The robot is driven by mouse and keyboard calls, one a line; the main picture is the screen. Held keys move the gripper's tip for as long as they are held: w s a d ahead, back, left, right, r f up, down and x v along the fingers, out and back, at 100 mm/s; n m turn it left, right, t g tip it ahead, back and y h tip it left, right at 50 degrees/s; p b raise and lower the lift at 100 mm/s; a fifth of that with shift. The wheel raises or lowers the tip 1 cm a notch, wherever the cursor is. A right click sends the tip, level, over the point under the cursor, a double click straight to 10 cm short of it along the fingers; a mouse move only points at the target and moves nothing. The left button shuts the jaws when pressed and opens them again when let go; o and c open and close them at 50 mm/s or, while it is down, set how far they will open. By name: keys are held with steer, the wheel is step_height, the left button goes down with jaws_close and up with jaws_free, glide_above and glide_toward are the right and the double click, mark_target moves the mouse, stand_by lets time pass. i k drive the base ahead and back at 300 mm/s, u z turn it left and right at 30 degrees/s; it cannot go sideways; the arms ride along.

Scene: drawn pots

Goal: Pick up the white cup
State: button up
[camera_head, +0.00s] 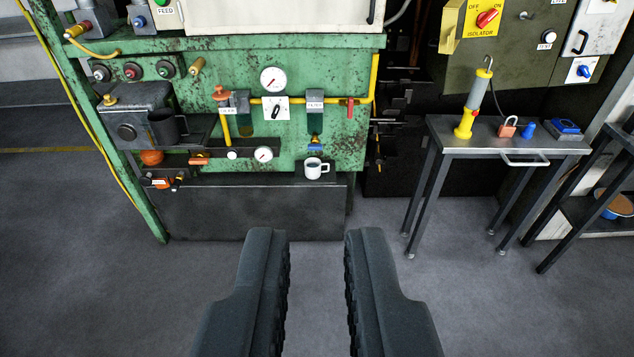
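The white cup (313,169) stands upright on the dark ledge at the foot of the green machine, with its handle to the right. Its inside looks dark. My gripper (317,240) is open and empty in the lower middle of the view. Its two dark fingers stand apart with grey floor between them. The cup appears above the gap between the fingertips, farther off and not touched. Nothing hides the cup.
The green machine (340,135) with gauges, valves and yellow pipe rises behind the cup. A small metal table (470,145) at right holds a yellow lamp (473,105), a red padlock (508,127) and blue items. The floor (330,300) before the machine is clear.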

mark_target(312, 165)
steer(key=z, duration=0.45)
steer(key=i, duration=0.45)
steer(key=z, duration=0.7)
steer(key=i, duration=1.15)
steer(key=u, duration=0.45)
steer(key=i, duration=0.8)
steer(key=u, duration=0.65)
steer(key=k, duration=0.8)
steer(key=u, duration=0.2)
steer(key=i, duration=0.8)
steer(key=z, duration=0.05)
